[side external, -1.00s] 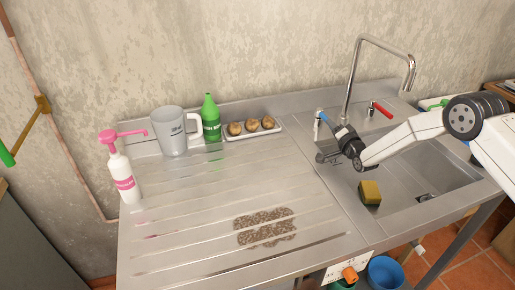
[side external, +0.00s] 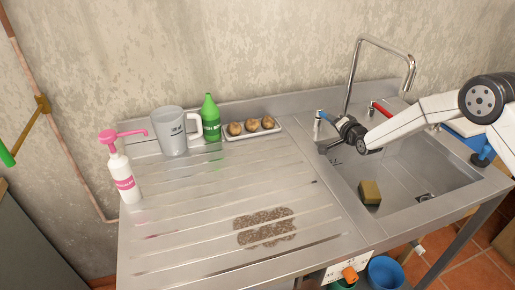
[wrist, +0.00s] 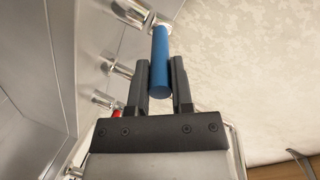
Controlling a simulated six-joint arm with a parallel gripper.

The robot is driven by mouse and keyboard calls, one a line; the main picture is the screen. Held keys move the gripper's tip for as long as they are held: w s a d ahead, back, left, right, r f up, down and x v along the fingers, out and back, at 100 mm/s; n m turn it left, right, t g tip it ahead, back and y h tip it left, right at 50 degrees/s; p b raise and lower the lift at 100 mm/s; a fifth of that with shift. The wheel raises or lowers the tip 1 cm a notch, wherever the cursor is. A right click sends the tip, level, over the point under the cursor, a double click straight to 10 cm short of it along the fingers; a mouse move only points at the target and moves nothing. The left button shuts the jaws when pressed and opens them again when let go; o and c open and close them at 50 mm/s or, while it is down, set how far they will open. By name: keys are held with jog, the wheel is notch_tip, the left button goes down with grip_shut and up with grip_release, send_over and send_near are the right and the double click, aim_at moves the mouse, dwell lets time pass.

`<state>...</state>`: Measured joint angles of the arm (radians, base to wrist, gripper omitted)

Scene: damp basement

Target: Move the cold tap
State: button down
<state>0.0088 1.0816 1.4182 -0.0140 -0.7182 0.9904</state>
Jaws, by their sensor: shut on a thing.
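The cold tap has a blue lever handle (side external: 326,117) on a chrome body (side external: 317,124) at the back left corner of the sink. In the wrist view its blue handle (wrist: 160,62) lies between my two dark fingers. My gripper (side external: 336,122) is shut on this handle, coming from the right; it also shows in the wrist view (wrist: 160,84). The handle points right and slightly forward in the side view. The fingers partly hide its free end there.
A red-handled tap (side external: 382,109) stands close to the right, behind my arm. A tall chrome spout (side external: 350,77) rises behind. A sponge (side external: 369,192) sits in the sink basin (side external: 410,165). A green bottle (side external: 210,118), jug (side external: 171,133) and tray of brown items (side external: 268,131) stand left.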

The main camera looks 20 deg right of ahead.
jog(key=c, duration=0.5)
grip_release()
jog(key=shift+s, duration=0.2)
jog(key=v, duration=0.7)
jog(key=shift+s+r, duration=0.1)
jog(key=shift+s, duration=0.1)
dwell(0.4)
